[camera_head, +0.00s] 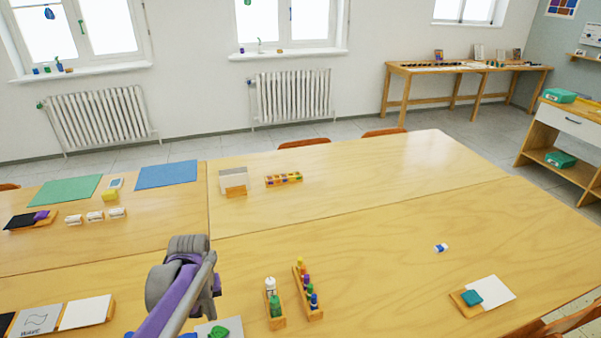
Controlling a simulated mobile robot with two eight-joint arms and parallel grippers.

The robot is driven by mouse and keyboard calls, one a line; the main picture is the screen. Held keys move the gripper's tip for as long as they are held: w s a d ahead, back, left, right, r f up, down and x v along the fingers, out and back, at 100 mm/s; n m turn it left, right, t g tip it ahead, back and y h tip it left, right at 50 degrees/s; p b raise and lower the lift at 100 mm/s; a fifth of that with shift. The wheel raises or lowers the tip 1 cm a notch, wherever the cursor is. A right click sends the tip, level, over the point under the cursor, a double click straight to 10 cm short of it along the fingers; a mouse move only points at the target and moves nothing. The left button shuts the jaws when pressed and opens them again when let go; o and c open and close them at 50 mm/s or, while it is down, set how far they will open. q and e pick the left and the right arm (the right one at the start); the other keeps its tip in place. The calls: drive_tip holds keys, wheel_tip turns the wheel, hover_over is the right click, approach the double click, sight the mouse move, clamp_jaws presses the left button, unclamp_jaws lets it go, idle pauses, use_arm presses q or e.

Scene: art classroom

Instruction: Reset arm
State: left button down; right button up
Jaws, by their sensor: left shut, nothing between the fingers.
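My left arm comes in from the bottom left, with grey and purple links, and ends over the near part of the wooden table (380,240). My left gripper (216,285) is partly hidden behind the arm, small and dark, to the left of the bottle trays. It is shut and holds nothing that I can see. My right arm and gripper are not in view.
A tray of paint bottles (308,292) and a tray with a white and a green bottle (275,310) stand just right of my arm. A small blue-white item (441,248) and a tray with card (490,293) lie right. The table's middle is clear.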

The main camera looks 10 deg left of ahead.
use_arm(q)
drive_tip(key=s+d+r+m+t+p, duration=0.2)
drive_tip(key=s+d+m, duration=0.1)
drive_tip(key=s+d, duration=0.3)
drive_tip(key=s+d+r+m+t+p, duration=0.1)
drive_tip(key=s+d+r+m+t, duration=0.1)
drive_tip(key=s+d, duration=0.5)
drive_tip(key=shift+d+r+m+t+p, duration=0.35)
drive_tip(key=shift+d+r+m+t, duration=0.1)
drive_tip(key=shift+r+t, duration=0.25)
drive_tip(key=shift+s, duration=0.1)
